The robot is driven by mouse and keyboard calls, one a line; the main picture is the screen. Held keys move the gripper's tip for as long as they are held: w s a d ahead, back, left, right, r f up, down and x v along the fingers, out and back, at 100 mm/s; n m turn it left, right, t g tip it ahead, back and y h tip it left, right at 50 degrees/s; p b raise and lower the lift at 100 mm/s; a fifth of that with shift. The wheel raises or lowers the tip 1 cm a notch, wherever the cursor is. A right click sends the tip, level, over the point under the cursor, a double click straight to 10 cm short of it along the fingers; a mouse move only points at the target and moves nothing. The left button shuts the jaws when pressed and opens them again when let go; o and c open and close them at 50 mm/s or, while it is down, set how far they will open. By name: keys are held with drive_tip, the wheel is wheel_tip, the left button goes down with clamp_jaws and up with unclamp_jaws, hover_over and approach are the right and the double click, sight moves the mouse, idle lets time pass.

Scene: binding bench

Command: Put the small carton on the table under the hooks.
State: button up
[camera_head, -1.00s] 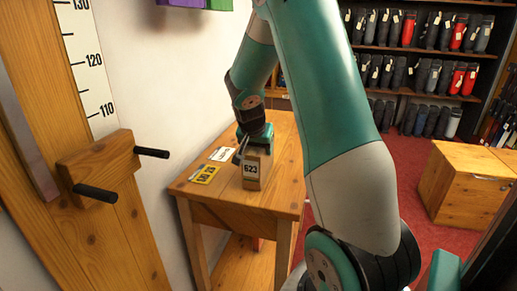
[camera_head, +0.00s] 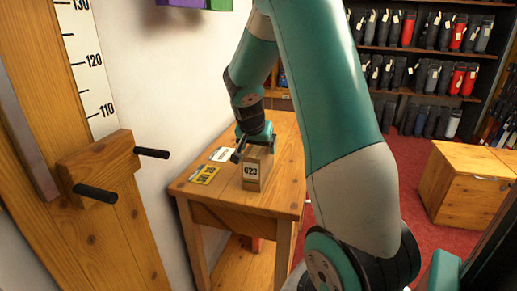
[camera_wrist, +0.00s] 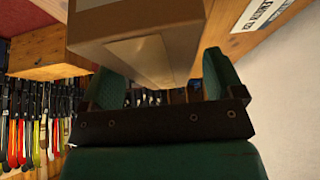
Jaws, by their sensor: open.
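The small carton (camera_head: 252,171), brown with a white label reading 623, stands upright on a small wooden table (camera_head: 285,165) by the white wall. My gripper (camera_head: 252,149) is open at the top of the carton. In the wrist view, the carton (camera_wrist: 135,50) fills the upper middle, close to my open gripper (camera_wrist: 160,68), and overlaps the left finger. I cannot tell whether either finger touches it. No hooks are clearly seen above this table; two black pegs (camera_head: 95,192) stick out of a wooden block at the left.
A yellow card (camera_head: 204,175) and a white card (camera_head: 222,154) lie beside the carton. A tall wooden post with a height scale (camera_head: 90,65) stands at the left. A wooden cabinet (camera_head: 465,185) stands at the right on red carpet, with shelves of bags behind.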

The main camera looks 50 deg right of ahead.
drive_tip(key=v, duration=1)
drive_tip(key=shift+s+a+r, duration=0.1)
drive_tip(key=shift+s+r, duration=0.05)
drive_tip(key=shift+r, duration=0.05)
drive_tip(key=s+a+n+t+y, duration=0.15)
drive_tip(key=a+n+y, duration=0.55)
drive_tip(key=a, duration=1.2)
drive_tip(key=s+a+n+g+y, duration=0.2)
drive_tip(key=s+a+n+g, duration=0.1)
drive_tip(key=s+a+n, duration=1)
drive_tip(key=s+a, duration=0.3)
drive_tip(key=a, duration=0.1)
drive_tip(key=shift+s+n+g+y, duration=0.3)
drive_tip(key=shift+s+g+y, duration=0.05)
drive_tip(key=shift+s+y, duration=0.05)
drive_tip(key=shift+f, duration=0.15)
